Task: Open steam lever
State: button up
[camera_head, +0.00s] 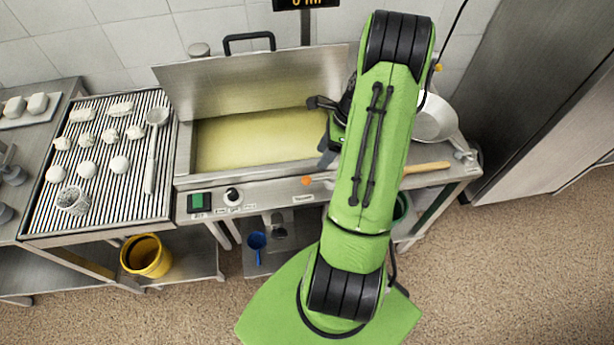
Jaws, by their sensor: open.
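My gripper (318,128) is at the right end of the open steel vat, its black fingers apart over the yellowish liquid (240,140). I see nothing between the fingers. My green arm hides part of the vat's right end and front panel. No part is clearly recognisable as the steam lever. A small orange piece (305,181) sits on the front panel (270,193), below and left of the gripper and apart from it. I cannot tell whether it belongs to the lever.
The vat lid (250,82) stands raised behind. A ribbed rack (135,170) with pale pieces and a ladle stands left. A pan (435,122) and wooden handle (428,167) lie right of my arm. A yellow bucket (146,256) stands below. A steel cabinet (555,100) bounds the right.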

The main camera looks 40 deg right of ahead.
aim_at(310, 178)
jog(key=x, duration=1)
grip_shut()
